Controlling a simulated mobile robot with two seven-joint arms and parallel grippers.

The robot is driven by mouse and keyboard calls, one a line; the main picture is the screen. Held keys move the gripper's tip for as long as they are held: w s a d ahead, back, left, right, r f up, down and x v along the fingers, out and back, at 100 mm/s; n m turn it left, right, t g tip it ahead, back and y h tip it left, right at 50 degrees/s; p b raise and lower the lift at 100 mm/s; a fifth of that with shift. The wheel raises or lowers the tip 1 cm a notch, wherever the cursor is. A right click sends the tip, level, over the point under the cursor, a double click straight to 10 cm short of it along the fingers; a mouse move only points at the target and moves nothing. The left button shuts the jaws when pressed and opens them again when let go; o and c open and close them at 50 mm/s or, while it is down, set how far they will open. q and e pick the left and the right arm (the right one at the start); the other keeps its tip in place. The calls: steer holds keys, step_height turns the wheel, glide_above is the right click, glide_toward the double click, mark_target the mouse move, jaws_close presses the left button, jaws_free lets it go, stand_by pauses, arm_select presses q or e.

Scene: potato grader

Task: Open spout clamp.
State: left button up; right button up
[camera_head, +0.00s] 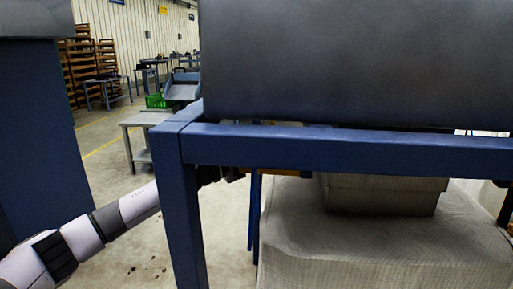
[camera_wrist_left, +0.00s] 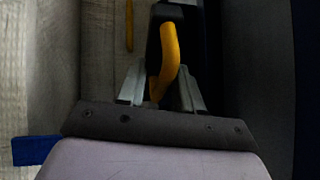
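A yellow curved handle (camera_wrist_left: 169,50), which looks like the spout clamp's lever, is in the left wrist view in front of a dark block. My left gripper (camera_wrist_left: 160,88) has its two grey fingers spread on either side of the handle's lower end. A gap shows beside the handle, and I cannot tell whether either finger touches it. In the head view my left arm reaches in from the left and passes behind a blue post; its dark gripper end is mostly hidden under the blue beam. My right gripper is not in view.
A blue frame (camera_head: 330,147) with a post stands close in front, under a large dark hopper (camera_head: 350,60). A pale woven bag (camera_head: 380,245) fills the lower right. A second thin yellow bar (camera_wrist_left: 129,25) is left of the handle. A grey table (camera_head: 140,120) stands behind.

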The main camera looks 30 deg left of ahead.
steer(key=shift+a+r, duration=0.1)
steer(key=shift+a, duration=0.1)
arm_select(q)
steer(key=b+v, duration=0.1)
steer(key=v, duration=0.6)
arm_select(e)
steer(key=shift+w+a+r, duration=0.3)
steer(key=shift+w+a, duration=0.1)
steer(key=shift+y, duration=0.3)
